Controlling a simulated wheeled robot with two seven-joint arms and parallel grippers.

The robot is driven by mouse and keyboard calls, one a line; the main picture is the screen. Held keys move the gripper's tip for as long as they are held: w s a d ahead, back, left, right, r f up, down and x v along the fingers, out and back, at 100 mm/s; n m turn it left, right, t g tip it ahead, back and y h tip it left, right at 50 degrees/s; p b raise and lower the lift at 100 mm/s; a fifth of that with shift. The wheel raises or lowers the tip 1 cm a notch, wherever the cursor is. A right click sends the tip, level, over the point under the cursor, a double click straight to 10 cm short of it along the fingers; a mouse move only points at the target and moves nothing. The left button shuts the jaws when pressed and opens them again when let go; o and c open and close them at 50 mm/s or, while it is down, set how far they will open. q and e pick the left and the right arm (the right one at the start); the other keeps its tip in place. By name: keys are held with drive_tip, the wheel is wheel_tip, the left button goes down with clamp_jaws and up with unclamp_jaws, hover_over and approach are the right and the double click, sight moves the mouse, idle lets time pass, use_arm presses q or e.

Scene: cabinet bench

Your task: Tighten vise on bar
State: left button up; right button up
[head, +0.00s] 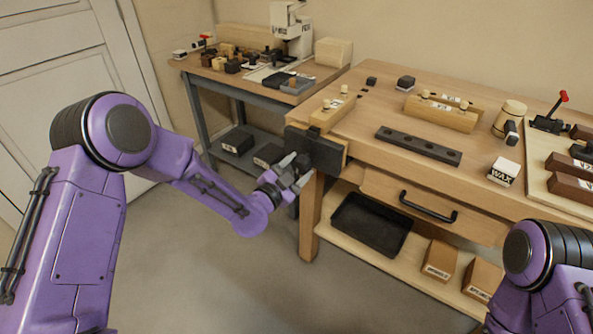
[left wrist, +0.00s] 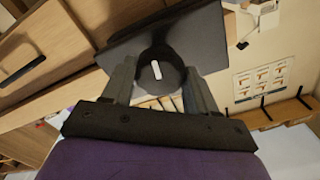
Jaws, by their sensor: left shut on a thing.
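The vise (head: 322,152) is a dark front plate with wooden parts at the bench's front left corner. My left gripper (head: 296,169) is at the front of this plate, shut on the vise's dark round knob. In the left wrist view the knob (left wrist: 158,76), with a white mark on its face, sits between the two fingers, against the dark plate (left wrist: 210,38). A small dark piece (head: 314,131) shows at the top of the vise; I cannot tell if it is the bar. A dark bar with holes (head: 418,146) lies on the bench top. My right gripper is out of view.
The workbench (head: 375,110) also holds a wooden block (head: 440,112), a wax box (head: 503,171) and a tool board at right. Below are a drawer handle (head: 428,207) and a black tray (head: 370,225). A side table (head: 310,75) stands behind left. The floor in front is clear.

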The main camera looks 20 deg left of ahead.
use_arm(q)
drive_tip(key=shift+f, duration=0.1)
drive_tip(key=shift+m+b, duration=0.45)
drive_tip(key=shift+m, duration=0.65)
drive_tip(key=shift+m+b, duration=0.7)
drive_tip(key=shift+m, duration=0.3)
drive_tip(key=o, duration=0.9)
